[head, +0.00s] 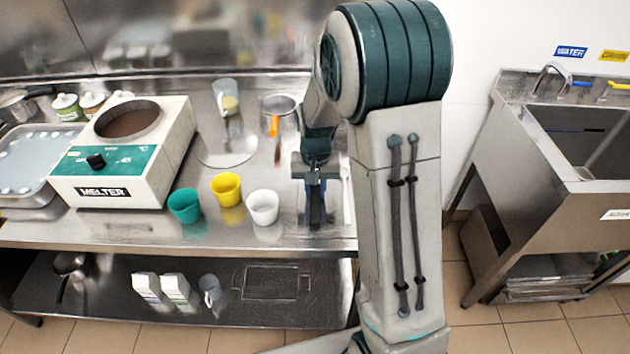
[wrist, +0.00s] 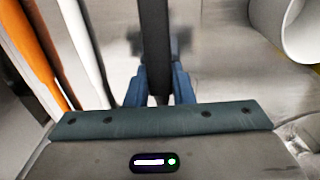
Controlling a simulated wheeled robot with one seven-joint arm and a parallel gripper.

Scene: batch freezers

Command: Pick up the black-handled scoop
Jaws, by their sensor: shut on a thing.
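The black-handled scoop shows in the wrist view as a dark handle (wrist: 154,40) running up between my blue fingers. My gripper (wrist: 160,84) is shut on this handle, with one finger on each side. In the head view my gripper (head: 315,182) points down over the right end of the steel counter, right of the white cup (head: 263,207). The scoop's dark handle (head: 316,212) shows below the fingers there. The scoop's bowl is not clearly visible, and I cannot tell whether the scoop touches the counter.
An orange handle (wrist: 32,52) and a white handle (wrist: 82,45) lie beside the scoop in the wrist view. The white cup (wrist: 296,25) is at upper right. Yellow (head: 228,190) and green (head: 185,206) cups and the melter (head: 125,155) stand farther left. A sink (head: 570,150) is at right.

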